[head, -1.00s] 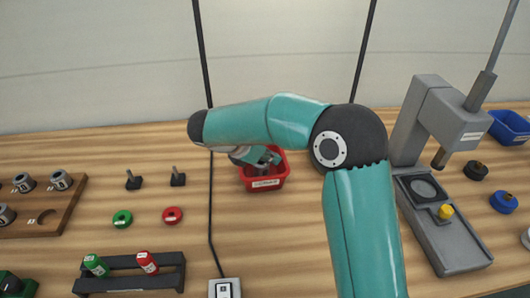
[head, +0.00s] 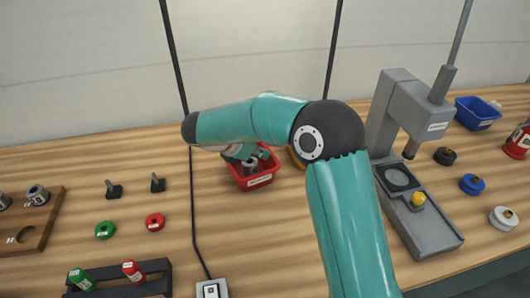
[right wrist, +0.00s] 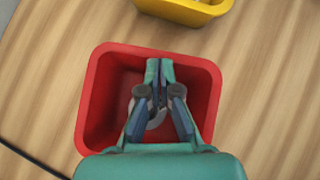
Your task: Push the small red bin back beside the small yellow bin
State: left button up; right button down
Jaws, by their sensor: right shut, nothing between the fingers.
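The small red bin (head: 270,177) stands on the wooden table behind my right arm's bend, turned slightly in the head view. My right gripper (head: 249,162) reaches down into it. In the right wrist view, the gripper's fingers (right wrist: 160,72) are closed together inside the red bin (right wrist: 95,100), near its far wall. Small grey metal parts lie in the bin, partly hidden by the fingers. The small yellow bin (right wrist: 190,10) shows at the top of the right wrist view, apart from the red bin by a strip of table. In the head view my arm hides most of it.
A grey press (head: 420,215) stands to the right, with a blue bin (head: 475,113) beyond it. A black cable (head: 192,190) runs down the table left of the red bin. Green (head: 105,230) and red discs (head: 155,222) lie further left.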

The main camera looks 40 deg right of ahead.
dwell(0.3)
jog(key=v, duration=1.2)
jog(key=shift+f, duration=0.1)
